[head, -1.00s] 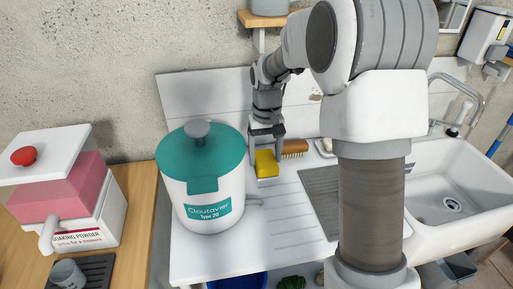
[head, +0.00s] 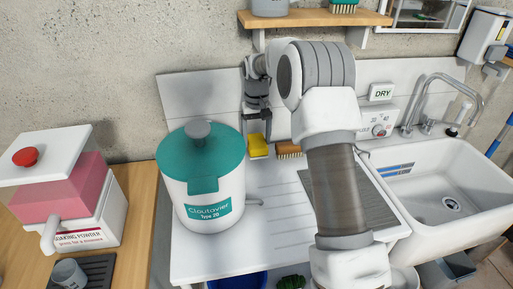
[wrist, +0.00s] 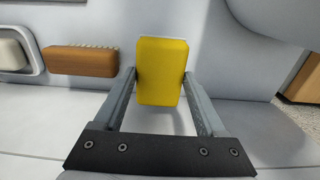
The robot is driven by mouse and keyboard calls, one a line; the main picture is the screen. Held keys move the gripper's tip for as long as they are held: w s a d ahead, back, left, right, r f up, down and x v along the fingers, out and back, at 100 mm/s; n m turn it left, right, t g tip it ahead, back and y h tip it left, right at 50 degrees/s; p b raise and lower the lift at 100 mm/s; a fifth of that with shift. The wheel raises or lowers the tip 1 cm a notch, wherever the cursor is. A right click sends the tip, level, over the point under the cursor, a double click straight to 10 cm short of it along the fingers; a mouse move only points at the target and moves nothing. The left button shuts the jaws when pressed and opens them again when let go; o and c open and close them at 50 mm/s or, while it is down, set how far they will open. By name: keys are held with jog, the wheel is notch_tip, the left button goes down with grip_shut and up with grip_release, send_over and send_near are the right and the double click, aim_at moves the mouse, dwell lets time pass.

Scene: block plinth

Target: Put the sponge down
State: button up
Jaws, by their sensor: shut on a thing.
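The yellow sponge (head: 258,147) is between the fingers of my gripper (head: 258,136), near the back of the white draining surface (head: 270,215). In the wrist view the sponge (wrist: 160,72) fills the gap between the two fingertips of my gripper (wrist: 160,80), which are shut on its sides. The sponge looks upright along the fingers in that view. I cannot tell whether its underside touches the surface.
A wooden-backed brush (head: 289,149) lies just right of the sponge; it is also in the wrist view (wrist: 82,62). A white canister with a teal lid (head: 200,180) stands to the left. The sink (head: 445,185) is at right, a shelf (head: 315,18) above.

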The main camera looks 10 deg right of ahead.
aim_at(256, 140)
jog(key=f, duration=0.4)
jog(key=shift+w+f, duration=0.1)
jog(key=shift+w, duration=0.1)
jog(key=shift+f, duration=0.1)
jog(key=o, duration=1.2)
jog(key=shift+o, duration=0.2)
jog(key=shift+r, duration=3.85)
jog(key=shift+s, duration=0.1)
